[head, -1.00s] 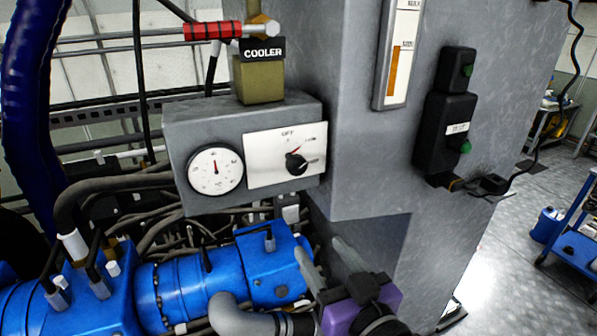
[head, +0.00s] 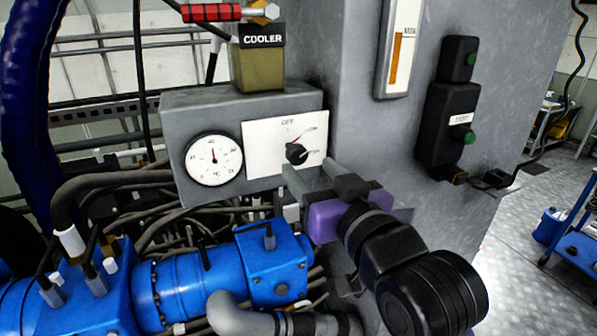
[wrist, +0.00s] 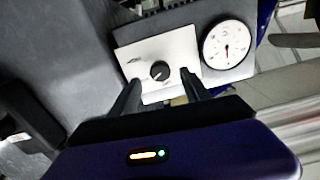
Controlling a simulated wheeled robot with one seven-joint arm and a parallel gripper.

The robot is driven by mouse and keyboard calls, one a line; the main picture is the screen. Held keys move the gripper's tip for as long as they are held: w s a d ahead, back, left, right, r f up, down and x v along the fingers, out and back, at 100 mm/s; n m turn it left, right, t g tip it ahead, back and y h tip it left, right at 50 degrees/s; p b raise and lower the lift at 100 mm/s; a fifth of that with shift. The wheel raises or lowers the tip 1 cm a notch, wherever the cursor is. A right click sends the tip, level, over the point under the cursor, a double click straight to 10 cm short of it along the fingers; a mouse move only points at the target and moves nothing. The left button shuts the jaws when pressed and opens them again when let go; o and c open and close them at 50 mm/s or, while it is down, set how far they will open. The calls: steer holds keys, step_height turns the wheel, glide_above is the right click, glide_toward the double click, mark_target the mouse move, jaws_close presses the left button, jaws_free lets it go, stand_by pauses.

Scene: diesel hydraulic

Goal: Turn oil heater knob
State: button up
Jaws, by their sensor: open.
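The oil heater knob (head: 296,153) is a small black round knob on a white plate (head: 262,146) marked OFF, on the front of a grey box (head: 175,108). In the wrist view the knob (wrist: 159,71) sits beyond and roughly between the two fingertips. My gripper (head: 299,174), with a purple body, is open and empty. Its two fingers point up at the plate, just below the knob in the head view. In the wrist view the fingers (wrist: 160,86) reach over the plate's lower part. I cannot tell whether they touch it.
A round white gauge (head: 214,159) is left of the plate. The COOLER block (head: 261,68) with a red-handled valve (head: 212,12) stands above. Black switch boxes (head: 447,120) are on the grey wall at right. Blue machinery (head: 205,272) and hoses lie below.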

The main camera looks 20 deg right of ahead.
mark_target(299, 158)
steer(key=shift+w+f+b, duration=0.15)
steer(key=shift+w+b, duration=0.2)
steer(key=shift+b, duration=2.05)
steer(key=w, duration=0.1)
steer(key=w+p, duration=0.1)
steer(key=w, duration=0.2)
steer(key=shift+r, duration=0.3)
steer(key=shift+w+f, duration=0.1)
steer(key=shift+w, duration=0.5)
steer(key=shift+c, duration=0.5)
jaws_close()
steer(key=shift+p, duration=0.3)
